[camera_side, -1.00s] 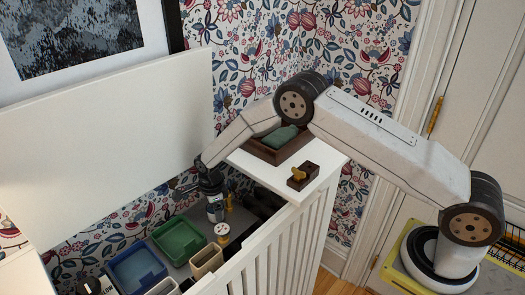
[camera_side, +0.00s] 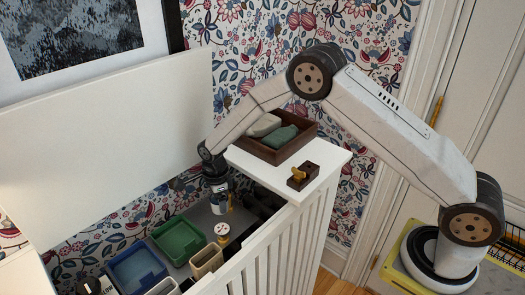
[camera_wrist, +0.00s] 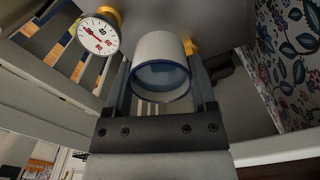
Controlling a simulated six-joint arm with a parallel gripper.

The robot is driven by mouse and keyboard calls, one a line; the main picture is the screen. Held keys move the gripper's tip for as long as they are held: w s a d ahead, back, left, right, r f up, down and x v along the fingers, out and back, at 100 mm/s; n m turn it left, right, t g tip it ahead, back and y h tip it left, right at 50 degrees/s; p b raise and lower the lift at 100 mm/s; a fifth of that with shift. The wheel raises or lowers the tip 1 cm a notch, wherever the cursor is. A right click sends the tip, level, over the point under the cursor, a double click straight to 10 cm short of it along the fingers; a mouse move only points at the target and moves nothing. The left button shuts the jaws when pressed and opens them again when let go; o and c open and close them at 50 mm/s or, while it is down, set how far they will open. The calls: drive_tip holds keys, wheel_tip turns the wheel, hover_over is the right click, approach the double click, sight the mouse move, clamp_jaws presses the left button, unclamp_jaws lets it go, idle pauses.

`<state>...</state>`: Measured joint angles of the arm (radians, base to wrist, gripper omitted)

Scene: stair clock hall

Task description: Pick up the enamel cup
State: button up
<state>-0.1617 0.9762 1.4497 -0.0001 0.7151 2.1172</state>
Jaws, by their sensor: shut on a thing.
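The enamel cup (camera_wrist: 160,55), white with a blue rim, sits between the two fingers of my gripper (camera_wrist: 161,88) in the wrist view, with its open mouth facing the camera. My gripper is shut on it. In the side view my gripper (camera_side: 217,188) reaches down inside the open white slatted chest, and the small pale cup (camera_side: 218,204) shows below it. The gap between the cup's base and the chest floor is hard to judge.
Near the cup are a round dial gauge (camera_side: 222,230), a green tray (camera_side: 180,241), a blue tray (camera_side: 137,270) and a beige open holder (camera_side: 206,260). A wooden box (camera_side: 275,138) and a small wooden block with a brass knob (camera_side: 303,175) stand on the white ledge.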

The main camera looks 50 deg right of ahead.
drive_tip(key=s+d+r, duration=0.1)
drive_tip(key=s+r, duration=0.6)
drive_tip(key=s, duration=0.4)
drive_tip(key=shift+s+d, duration=0.25)
drive_tip(key=shift+d, duration=0.05)
idle(0.8)
drive_tip(key=shift+s+r, duration=0.15)
idle(0.3)
drive_tip(key=shift+r, duration=0.15)
idle(0.4)
